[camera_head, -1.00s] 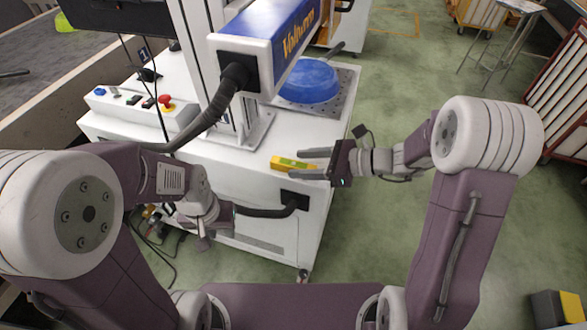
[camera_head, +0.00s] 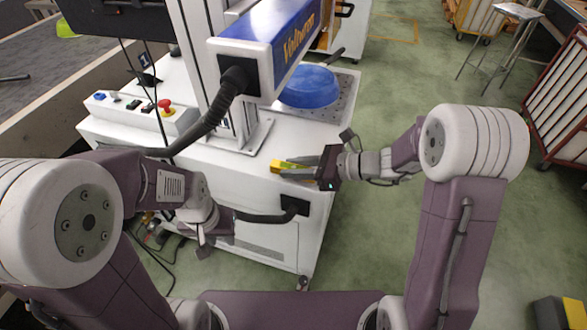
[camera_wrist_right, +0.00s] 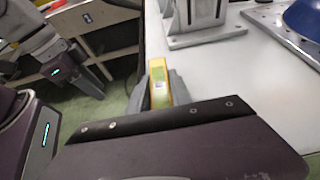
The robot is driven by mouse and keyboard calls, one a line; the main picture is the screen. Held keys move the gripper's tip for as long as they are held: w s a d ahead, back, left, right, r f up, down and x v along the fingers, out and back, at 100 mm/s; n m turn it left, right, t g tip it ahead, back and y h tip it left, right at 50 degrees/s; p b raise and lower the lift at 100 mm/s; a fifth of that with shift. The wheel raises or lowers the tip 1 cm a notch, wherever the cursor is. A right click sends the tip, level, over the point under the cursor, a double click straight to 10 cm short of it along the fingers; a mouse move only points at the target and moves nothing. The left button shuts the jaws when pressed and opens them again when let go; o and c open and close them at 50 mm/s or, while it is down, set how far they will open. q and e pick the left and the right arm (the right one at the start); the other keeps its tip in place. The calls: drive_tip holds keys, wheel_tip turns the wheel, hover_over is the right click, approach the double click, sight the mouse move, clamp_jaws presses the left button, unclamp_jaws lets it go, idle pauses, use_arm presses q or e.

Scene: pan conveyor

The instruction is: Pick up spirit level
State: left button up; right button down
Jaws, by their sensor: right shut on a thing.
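The yellow-green spirit level (camera_head: 276,166) is at the front right edge of the white machine's top. My right gripper (camera_head: 290,169) is shut on it, with the grey fingers along its sides. In the right wrist view the level (camera_wrist_right: 158,82) stands out between the fingers, and its near part is hidden by my gripper body. I cannot tell whether it still touches the surface. My left gripper (camera_head: 205,242) hangs in front of the machine, apart from the level, and its fingers are too unclear to judge.
The white machine (camera_head: 262,255) carries a blue marking head (camera_head: 270,40) on a column. A blue pan (camera_head: 308,88) lies on a perforated plate at the back right. A red button (camera_head: 166,106) sits on the control box.

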sight(297, 167)
drive_tip(key=r, duration=0.1)
drive_tip(key=r+p, duration=0.1)
drive_tip(key=r, duration=0.1)
drive_tip(key=r+p, duration=0.1)
drive_tip(key=shift+d+r, duration=0.3)
drive_tip(key=shift+d, duration=0.1)
drive_tip(key=r+p+v, duration=0.1)
drive_tip(key=p+v, duration=0.2)
drive_tip(key=v, duration=0.9)
